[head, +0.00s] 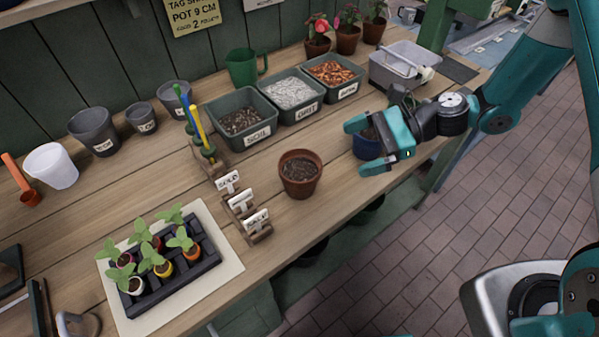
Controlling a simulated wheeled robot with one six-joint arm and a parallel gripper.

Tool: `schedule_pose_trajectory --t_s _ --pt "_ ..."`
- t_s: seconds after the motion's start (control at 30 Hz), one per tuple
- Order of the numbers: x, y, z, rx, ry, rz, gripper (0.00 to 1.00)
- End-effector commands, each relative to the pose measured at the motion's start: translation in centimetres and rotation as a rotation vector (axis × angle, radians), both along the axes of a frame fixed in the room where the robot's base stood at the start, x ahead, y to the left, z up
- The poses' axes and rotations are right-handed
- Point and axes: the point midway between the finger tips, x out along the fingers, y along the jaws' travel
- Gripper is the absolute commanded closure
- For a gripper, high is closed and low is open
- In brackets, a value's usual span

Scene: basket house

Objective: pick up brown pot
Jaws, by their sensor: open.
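The brown pot (300,180) stands upright on the wooden bench, near its front edge, filled with dark soil. My gripper (354,146) is to the right of the brown pot and apart from it. Its teal fingers are open and point left. A blue pot (366,147) shows behind and between the fingers, partly hidden by them. I cannot tell whether the fingers touch the blue pot.
Bins of soil (258,131), grit (295,110) and bark (346,88) stand behind the brown pot. Small label stands (243,203) are close on its left. A seedling tray (196,266) lies at front left. The bench edge drops to a tiled floor.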

Motion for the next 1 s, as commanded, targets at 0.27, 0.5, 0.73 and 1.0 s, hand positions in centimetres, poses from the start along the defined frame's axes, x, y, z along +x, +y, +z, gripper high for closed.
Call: schedule_pose_trajectory --t_s 0.27,0.5,0.73,1.0 --pt "-0.5 5.0 -1.9 -0.001 0.0 0.005 0.0" --pt "-0.6 6.6 -2.6 -0.001 -0.001 0.003 0.0" --pt "-0.8 9.7 -4.1 -0.002 -0.001 0.005 0.0" --pt "-0.8 10.5 -4.7 -0.001 -0.002 0.001 0.0"
